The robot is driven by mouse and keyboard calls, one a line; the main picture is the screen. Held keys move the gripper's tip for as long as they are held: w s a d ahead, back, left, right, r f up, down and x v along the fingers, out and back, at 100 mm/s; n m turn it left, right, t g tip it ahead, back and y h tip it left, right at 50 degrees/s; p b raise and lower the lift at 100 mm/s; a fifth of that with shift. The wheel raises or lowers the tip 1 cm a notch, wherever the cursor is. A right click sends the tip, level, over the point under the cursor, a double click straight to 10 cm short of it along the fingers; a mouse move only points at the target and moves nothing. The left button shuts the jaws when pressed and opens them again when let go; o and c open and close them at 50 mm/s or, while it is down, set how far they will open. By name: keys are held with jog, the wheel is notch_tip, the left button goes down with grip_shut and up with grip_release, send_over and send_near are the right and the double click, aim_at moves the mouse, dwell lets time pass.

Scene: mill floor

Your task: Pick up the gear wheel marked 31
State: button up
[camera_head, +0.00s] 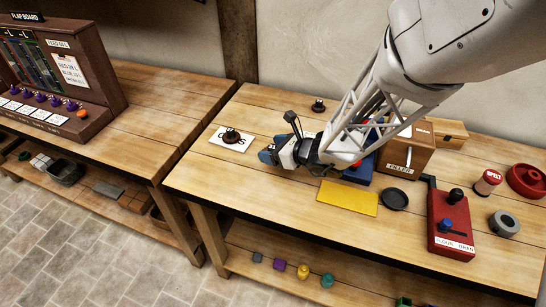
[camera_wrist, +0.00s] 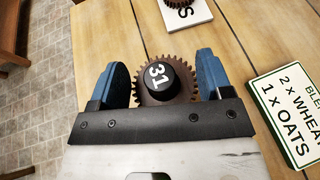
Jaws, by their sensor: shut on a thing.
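The gear wheel marked 31 (camera_wrist: 157,84) is brown and toothed, with a black hub bearing a white 31. In the wrist view it sits between the two blue fingers of my gripper (camera_wrist: 162,72), which is shut on it. In the head view my gripper (camera_head: 270,155) is low over the left part of the bench, and the gear is mostly hidden by the fingers. I cannot tell whether the gear touches the bench top.
A dark gear (camera_head: 232,135) sits on a white lettered card (camera_head: 243,146) left of my gripper. Another dark gear (camera_head: 318,104) stands behind. A yellow plate (camera_head: 347,198), black dish (camera_head: 394,199), wooden filler box (camera_head: 404,160) and red control box (camera_head: 450,218) lie to the right. A blend sign (camera_wrist: 292,110) is nearby.

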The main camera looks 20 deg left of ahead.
aim_at(274, 147)
jog(key=shift+r, duration=1.9)
jog(key=shift+d, duration=0.1)
